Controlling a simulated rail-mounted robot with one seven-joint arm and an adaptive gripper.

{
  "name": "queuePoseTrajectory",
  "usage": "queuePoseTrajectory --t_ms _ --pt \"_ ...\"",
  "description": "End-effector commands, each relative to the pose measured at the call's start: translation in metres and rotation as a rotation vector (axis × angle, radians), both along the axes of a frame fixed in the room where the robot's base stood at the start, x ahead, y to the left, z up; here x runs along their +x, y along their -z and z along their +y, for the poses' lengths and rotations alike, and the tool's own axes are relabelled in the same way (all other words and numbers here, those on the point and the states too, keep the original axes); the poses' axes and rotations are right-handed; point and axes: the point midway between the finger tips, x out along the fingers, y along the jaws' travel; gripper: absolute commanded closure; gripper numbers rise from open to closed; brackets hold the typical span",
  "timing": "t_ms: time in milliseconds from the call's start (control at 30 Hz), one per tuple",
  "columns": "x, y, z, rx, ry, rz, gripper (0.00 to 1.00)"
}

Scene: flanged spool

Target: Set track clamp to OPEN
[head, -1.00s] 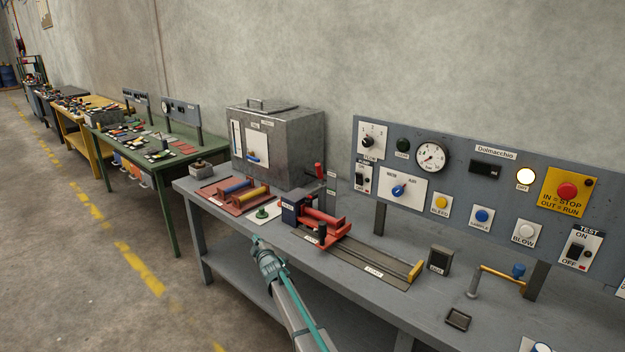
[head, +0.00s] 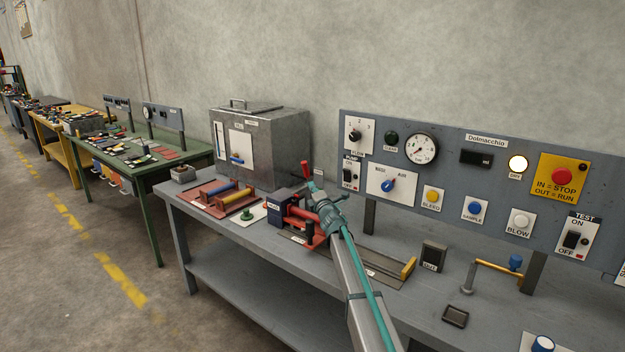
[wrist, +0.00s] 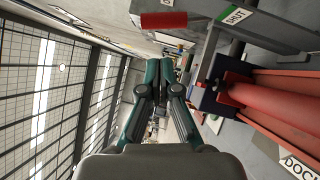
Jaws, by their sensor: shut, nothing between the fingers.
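A lever with a red grip (head: 306,170) stands behind the red spool carriage on the bench and appears to be the track clamp. Its red grip (wrist: 163,21) also shows in the wrist view, beside a grey post with a small label (wrist: 236,16) that I cannot read surely. My gripper (head: 316,190) is shut and empty, right by the lever in the head view and covering its lower part. In the wrist view the closed fingertips (wrist: 160,66) appear just below the red grip, with a gap between them. I cannot tell the clamp's setting.
The carriage's red roller (head: 301,213) and dark blue block (head: 280,207) lie close to my gripper. The grey track (head: 385,275) runs right to a yellow end bar (head: 409,267). A grey metal box (head: 265,140) stands behind. The control panel (head: 450,180) is at right.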

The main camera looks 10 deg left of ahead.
Motion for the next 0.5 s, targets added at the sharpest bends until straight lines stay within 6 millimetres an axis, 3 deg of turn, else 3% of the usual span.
queuePoseTrajectory --t_ms 500 --pt "0.011 -0.003 0.005 0.002 0.000 0.001 1.00"
